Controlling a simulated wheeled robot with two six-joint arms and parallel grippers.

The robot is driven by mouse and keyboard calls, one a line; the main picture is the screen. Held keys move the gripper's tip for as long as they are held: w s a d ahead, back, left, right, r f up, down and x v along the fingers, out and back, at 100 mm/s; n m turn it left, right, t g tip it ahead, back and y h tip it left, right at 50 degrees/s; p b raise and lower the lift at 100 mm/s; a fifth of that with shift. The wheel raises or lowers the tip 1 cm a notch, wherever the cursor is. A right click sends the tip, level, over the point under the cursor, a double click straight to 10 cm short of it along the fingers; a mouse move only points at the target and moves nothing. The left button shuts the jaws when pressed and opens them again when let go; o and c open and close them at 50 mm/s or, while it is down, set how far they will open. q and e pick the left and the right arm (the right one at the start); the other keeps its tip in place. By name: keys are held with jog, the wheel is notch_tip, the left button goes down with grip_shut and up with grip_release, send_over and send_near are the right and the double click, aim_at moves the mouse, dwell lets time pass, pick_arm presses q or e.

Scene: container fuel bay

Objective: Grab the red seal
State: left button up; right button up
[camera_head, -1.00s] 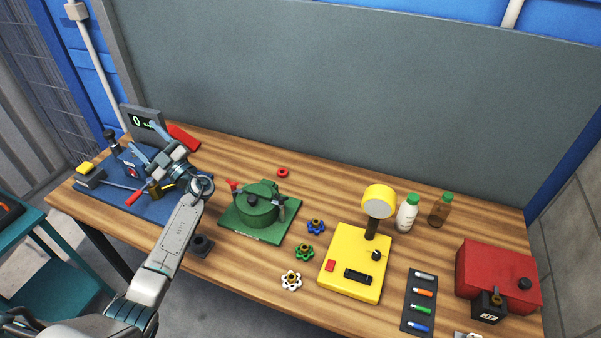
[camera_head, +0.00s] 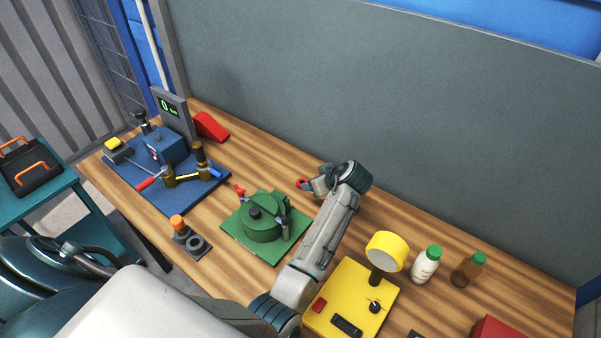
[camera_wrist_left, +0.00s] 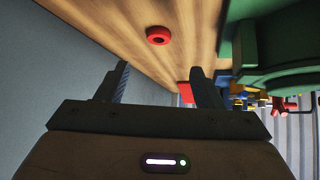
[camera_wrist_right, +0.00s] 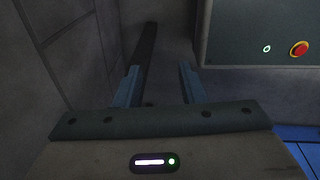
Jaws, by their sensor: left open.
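The red seal (camera_head: 301,183) is a small red ring lying on the wooden table, behind the green pot. In the head view my left gripper (camera_head: 316,185) is right beside it and partly covers it. In the left wrist view the whole red seal (camera_wrist_left: 158,35) shows flat on the wood, a little beyond the fingertips and centred between them. The left gripper (camera_wrist_left: 158,70) is open and empty, with the seal not between its fingers. My right gripper (camera_wrist_right: 159,70) shows only in its wrist view, open and empty, away from the table.
The green pot (camera_head: 262,222) stands on a green plate close to the left arm. A yellow scale-like device (camera_head: 345,305) stands by the forearm. A blue mat (camera_head: 170,195) with tools lies at left. A white bottle (camera_head: 426,265) and brown bottle (camera_head: 468,270) stand right. A grey panel (camera_head: 400,100) rises behind.

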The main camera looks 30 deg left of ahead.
pick_arm(q)
jog(key=shift+w+f, duration=0.4)
jog(key=shift+f, duration=0.15)
jog(key=shift+w+a+f+b, duration=0.1)
jog(key=shift+a+f+b, duration=0.15)
jog(key=shift+b, duration=0.2)
jog(key=a+f+b, duration=0.2)
jog(key=b, duration=0.1)
jog(key=shift+w, duration=0.1)
jog(key=b+x, duration=0.2)
jog(key=x, duration=0.1)
jog(key=shift+w+a+f+b, duration=0.15)
jog(key=shift+w+f+b, duration=0.1)
jog(key=shift+w+b, duration=0.05)
jog(key=shift+b+x, duration=0.75)
jog(key=shift+x, duration=0.1)
jog(key=shift+w+a+f, duration=0.1)
jog(key=shift+a+f, duration=0.05)
jog(key=shift+a, duration=0.05)
jog(key=shift+c, duration=1.1)
jog(key=c, duration=0.7)
jog(key=shift+c, duration=0.7)
pick_arm(e)
notch_tip(320, 180, down, 8)
jog(key=s+d, duration=0.1)
